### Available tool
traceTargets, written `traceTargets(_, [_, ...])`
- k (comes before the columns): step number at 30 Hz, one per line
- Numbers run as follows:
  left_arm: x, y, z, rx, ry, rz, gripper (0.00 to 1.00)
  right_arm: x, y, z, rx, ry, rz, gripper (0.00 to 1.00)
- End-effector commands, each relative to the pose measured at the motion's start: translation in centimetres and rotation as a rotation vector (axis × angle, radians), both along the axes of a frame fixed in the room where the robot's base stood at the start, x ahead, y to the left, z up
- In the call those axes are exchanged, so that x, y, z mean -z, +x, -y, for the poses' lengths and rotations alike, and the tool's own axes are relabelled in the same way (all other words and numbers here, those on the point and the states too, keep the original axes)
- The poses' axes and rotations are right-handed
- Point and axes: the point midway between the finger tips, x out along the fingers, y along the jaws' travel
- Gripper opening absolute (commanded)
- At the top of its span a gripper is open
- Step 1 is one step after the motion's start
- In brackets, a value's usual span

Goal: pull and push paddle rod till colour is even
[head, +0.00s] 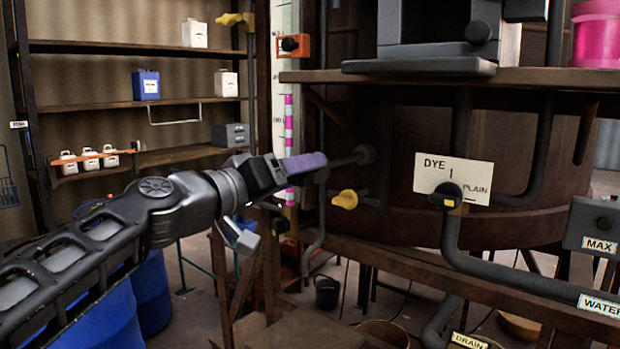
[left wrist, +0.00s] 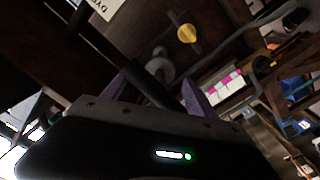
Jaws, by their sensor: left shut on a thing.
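The paddle rod (head: 345,160) is a dark bar running level into a round fitting (head: 366,154) on the side of the brown vat (head: 400,125). My left gripper (head: 318,161), with purple fingers, is shut on the rod's outer end, a short way from the vat wall. In the left wrist view the rod (left wrist: 150,84) runs between the two purple fingers towards the round fitting. Left of the vat, a tall sight strip (head: 288,140) shows pink and white bands. The vat's inside is hidden. My right gripper is not in view.
A yellow valve handle (head: 345,199) sits just below the rod. A DYE/PLAIN sign (head: 453,179) with a dark knob (head: 446,196) is on the vat's front. Shelves (head: 130,104) with bottles stand at the left. Blue drums (head: 150,290) stand below my arm.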

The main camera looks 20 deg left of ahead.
Motion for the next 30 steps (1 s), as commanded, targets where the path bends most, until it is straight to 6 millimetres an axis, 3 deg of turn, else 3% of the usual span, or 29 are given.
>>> traceTargets(6, [0.0, 0.1, -0.1, -0.005, 0.017, 0.003, 0.00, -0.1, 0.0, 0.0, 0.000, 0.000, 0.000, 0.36])
traceTargets(7, [0.0, 0.1, -0.1, -0.005, 0.018, 0.004, 0.69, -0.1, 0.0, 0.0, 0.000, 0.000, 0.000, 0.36])
traceTargets(9, [0.0, 0.1, -0.1, -0.004, 0.015, 0.003, 0.75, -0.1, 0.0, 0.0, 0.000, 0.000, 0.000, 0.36])
traceTargets(20, [0.0, -0.1, -0.1, -0.003, 0.009, 0.002, 0.78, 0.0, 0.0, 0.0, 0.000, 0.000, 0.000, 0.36])
traceTargets(30, [0.1, -4.3, -1.9, -0.005, 0.009, 0.005, 0.78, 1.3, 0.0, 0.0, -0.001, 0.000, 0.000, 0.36])
